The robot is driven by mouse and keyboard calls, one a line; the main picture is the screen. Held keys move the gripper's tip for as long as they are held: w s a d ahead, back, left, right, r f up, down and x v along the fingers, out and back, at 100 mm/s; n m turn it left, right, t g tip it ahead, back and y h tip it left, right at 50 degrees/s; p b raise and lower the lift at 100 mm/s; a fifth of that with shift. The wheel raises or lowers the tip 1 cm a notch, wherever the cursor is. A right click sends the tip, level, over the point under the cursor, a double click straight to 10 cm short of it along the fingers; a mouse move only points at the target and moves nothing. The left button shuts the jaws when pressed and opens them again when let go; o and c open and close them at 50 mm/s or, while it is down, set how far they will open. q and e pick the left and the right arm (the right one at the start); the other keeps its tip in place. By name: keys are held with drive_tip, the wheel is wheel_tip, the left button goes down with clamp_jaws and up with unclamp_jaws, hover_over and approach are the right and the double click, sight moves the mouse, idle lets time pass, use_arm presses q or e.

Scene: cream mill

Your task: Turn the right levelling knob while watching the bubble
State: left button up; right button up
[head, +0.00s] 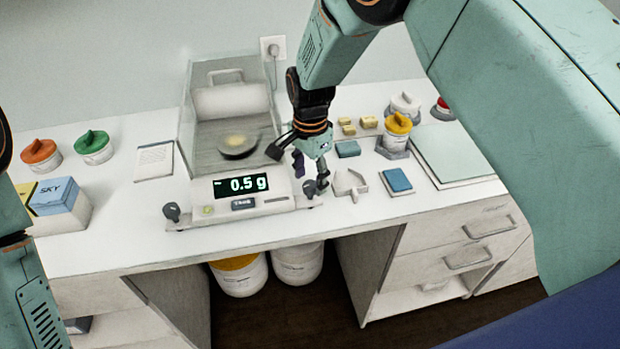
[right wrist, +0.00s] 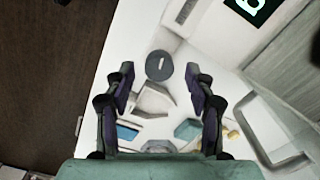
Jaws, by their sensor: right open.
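The balance (head: 240,193) stands on the white bench, its display (head: 240,185) reading 0.5 g. Its right levelling knob (head: 309,188) is a dark disc at the front right corner. A small green bubble level (head: 208,210) shows on the front left; the bubble's position is too small to read. My right gripper (head: 311,174) points down above the right knob, fingers apart. In the right wrist view, the knob (right wrist: 159,65), with a pale bar mark, lies ahead between the open fingertips (right wrist: 160,78); contact is not seen. My left gripper is outside the view.
The left knob (head: 172,212) is at the front left corner. A pale angular holder (head: 350,184) and a blue box (head: 397,181) lie close right of my gripper. A glass draft shield encloses a dark pan (head: 238,147) with yellowish powder. Bench space in front is narrow.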

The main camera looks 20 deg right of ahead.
sight(310, 184)
wheel_tip(310, 184, up, 11)
idle(0.3)
drive_tip(key=shift+s+f, duration=0.1)
drive_tip(key=shift+f, duration=0.05)
idle(0.3)
